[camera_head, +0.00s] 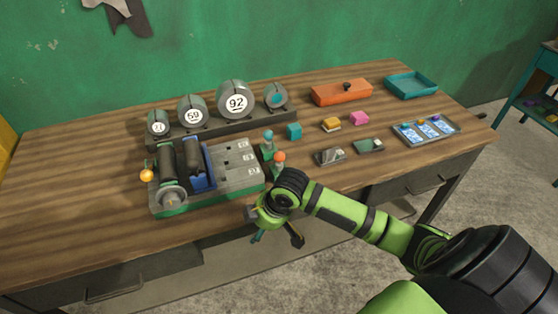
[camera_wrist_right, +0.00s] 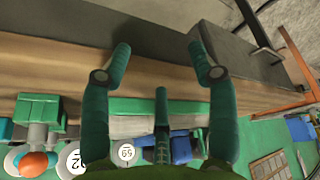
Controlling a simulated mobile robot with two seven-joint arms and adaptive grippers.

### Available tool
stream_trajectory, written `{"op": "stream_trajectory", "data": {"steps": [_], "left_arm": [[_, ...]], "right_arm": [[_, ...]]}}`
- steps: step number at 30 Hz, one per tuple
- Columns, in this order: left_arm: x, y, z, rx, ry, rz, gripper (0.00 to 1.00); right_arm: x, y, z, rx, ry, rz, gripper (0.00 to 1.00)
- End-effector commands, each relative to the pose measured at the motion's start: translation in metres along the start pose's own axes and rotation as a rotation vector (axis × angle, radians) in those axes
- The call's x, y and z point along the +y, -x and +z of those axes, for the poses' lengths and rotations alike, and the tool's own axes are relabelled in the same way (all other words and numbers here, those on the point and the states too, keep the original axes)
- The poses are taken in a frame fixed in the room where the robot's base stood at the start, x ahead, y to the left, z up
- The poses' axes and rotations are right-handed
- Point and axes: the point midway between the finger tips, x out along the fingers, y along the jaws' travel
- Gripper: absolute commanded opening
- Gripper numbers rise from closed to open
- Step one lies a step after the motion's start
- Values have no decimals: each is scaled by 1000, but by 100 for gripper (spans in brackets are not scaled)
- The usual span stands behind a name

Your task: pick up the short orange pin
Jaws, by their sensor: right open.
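The short orange pin (camera_head: 280,158) has a round orange head and stands in a small green and grey holder at the right end of the grey machine on the bench. A teal-headed pin (camera_head: 268,136) stands just behind it. In the right wrist view an orange ball head (camera_wrist_right: 33,163) shows at the lower left, beside a green block. My right gripper (camera_head: 277,238) is in front of the bench's front edge, pointing down, open and empty. My left gripper is not in view.
The grey machine (camera_head: 222,178) with dark rollers and a yellow-orange ball knob (camera_head: 146,175) is left of the pins. Numbered drums (camera_head: 234,98) stand behind. Small blocks, an orange box (camera_head: 341,93) and a teal tray (camera_head: 411,84) lie to the right. The bench's left side is clear.

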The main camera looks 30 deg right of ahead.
Motion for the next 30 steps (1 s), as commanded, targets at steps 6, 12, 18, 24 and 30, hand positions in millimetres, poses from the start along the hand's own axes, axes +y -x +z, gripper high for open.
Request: {"op": "stream_trajectory", "data": {"steps": [6,12,18,24,30], "left_arm": [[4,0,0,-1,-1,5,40],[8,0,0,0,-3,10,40],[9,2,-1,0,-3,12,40],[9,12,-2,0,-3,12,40],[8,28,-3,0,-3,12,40]], "right_arm": [[82,34,-8,-20,49,41,60],[162,88,-6,-17,24,86,60],[192,113,-4,-2,-4,103,60],[195,96,-4,0,-7,102,60],[195,68,0,-1,-7,103,60]]}}
